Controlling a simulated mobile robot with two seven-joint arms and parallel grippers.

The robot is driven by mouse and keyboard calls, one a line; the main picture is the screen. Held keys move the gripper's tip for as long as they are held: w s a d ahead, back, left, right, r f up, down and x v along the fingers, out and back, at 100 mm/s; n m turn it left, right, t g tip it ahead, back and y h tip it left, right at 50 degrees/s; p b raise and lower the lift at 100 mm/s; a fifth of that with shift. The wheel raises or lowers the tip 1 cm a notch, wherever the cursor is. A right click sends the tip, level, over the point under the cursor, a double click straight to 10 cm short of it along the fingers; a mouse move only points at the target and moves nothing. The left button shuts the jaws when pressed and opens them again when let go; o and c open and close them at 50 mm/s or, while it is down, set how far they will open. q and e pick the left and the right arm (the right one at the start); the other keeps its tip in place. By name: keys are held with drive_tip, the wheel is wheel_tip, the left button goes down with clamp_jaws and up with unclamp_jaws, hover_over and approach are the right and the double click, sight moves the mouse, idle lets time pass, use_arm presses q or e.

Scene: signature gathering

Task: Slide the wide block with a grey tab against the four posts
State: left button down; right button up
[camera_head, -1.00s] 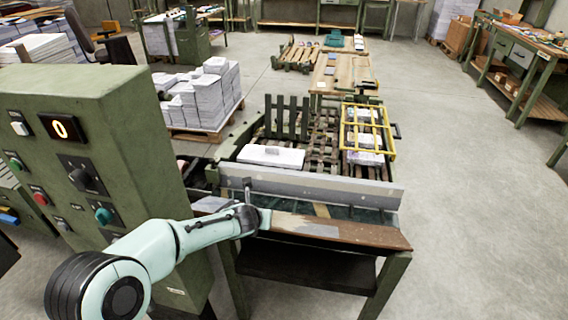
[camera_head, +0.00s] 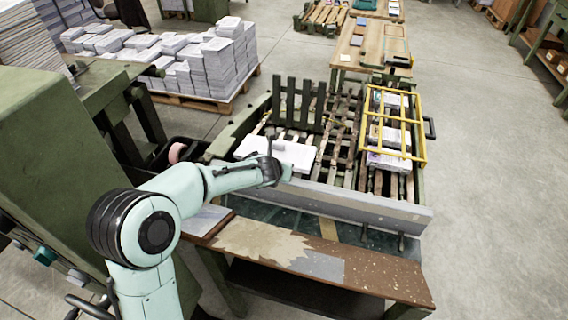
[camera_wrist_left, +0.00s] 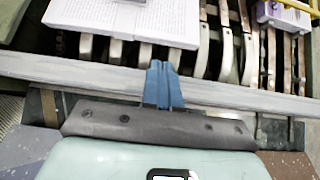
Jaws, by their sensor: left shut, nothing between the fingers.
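The wide block (camera_head: 290,155) is a white paper stack lying flat on the slatted rack, behind the long grey bar. In the left wrist view its printed top (camera_wrist_left: 105,14) shows, with part of the grey tab (camera_wrist_left: 136,1) at the upper edge. The four posts (camera_head: 300,103) are upright dark green slats beyond the block, with a gap between. The arm covers the block's front in the head view.
The long grey bar (camera_head: 350,203) crosses the rack's front. A yellow frame (camera_head: 420,130) stands over smaller stacks (camera_head: 390,160) on the right. Open slats lie between. A green machine cabinet (camera_head: 45,160) is close on the left, and a brown ledge (camera_head: 380,270) is in front.

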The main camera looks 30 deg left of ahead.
sight(291, 159)
use_arm(q)
drive_tip(key=b+x, duration=0.1)
drive_tip(key=x, duration=0.7)
drive_tip(key=shift+f, duration=0.2)
use_arm(e)
drive_tip(key=shift+w+f, duration=0.2)
drive_tip(key=shift+f, duration=0.3)
use_arm(q)
drive_tip(key=w+p, duration=0.1)
drive_tip(key=w, duration=0.1)
drive_tip(key=w+a+p, duration=0.1)
drive_tip(key=w+p, duration=0.1)
drive_tip(key=shift+w+a, duration=0.1)
drive_tip(key=shift+f, duration=0.1)
drive_tip(key=shift+s, duration=0.3)
drive_tip(key=shift+r, duration=0.25)
use_arm(e)
drive_tip(key=shift+w+a+r, duration=0.15)
drive_tip(key=shift+w+r, duration=0.05)
drive_tip(key=shift+r, duration=0.4)
drive_tip(key=shift+w+a+r, duration=0.15)
drive_tip(key=shift+r, duration=0.4)
